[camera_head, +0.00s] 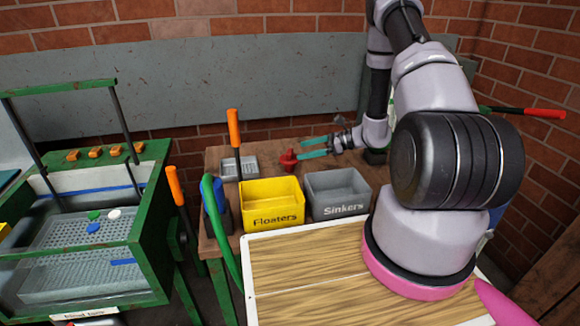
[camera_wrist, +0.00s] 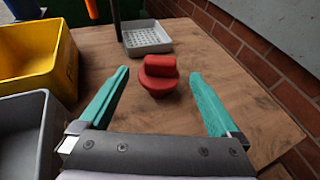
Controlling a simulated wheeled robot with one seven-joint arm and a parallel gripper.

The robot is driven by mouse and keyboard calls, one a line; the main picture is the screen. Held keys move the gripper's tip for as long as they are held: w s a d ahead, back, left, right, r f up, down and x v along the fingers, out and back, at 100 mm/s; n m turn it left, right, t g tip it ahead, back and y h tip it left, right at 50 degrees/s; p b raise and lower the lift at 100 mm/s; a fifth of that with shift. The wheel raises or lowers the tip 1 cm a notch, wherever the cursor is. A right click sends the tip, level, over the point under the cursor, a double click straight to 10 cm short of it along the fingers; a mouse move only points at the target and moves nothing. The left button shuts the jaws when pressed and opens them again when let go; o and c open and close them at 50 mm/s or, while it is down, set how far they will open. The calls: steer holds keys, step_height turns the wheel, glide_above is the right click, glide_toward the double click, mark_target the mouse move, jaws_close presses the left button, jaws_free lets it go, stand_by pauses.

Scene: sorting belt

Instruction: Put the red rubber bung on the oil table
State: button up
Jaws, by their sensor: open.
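The red rubber bung (camera_head: 288,158) stands on the wooden table (camera_head: 222,156) behind the bins, and it shows larger in the wrist view (camera_wrist: 158,76). My gripper (camera_head: 302,150) is open and low over the table, to the right of the bung in the head view. In the wrist view my gripper (camera_wrist: 159,74) has one teal finger on each side of the bung, with gaps on both sides. The bung is at about the fingertips. No surface in view is clearly marked as the oil table.
The yellow Floaters bin (camera_head: 272,205) and grey Sinkers bin (camera_head: 338,195) stand in front of the bung. A small grey perforated tray (camera_head: 239,168) is to its left. A green-framed tank (camera_head: 90,240) with small discs is at the left. The brick wall is close behind.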

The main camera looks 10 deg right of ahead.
mark_target(289, 151)
steer(key=x, duration=0.6)
steer(key=shift+w+a+f, duration=0.1)
steer(key=shift+w+a, duration=0.05)
steer(key=shift+a, duration=0.1)
steer(key=shift+c, duration=0.3)
jaws_close()
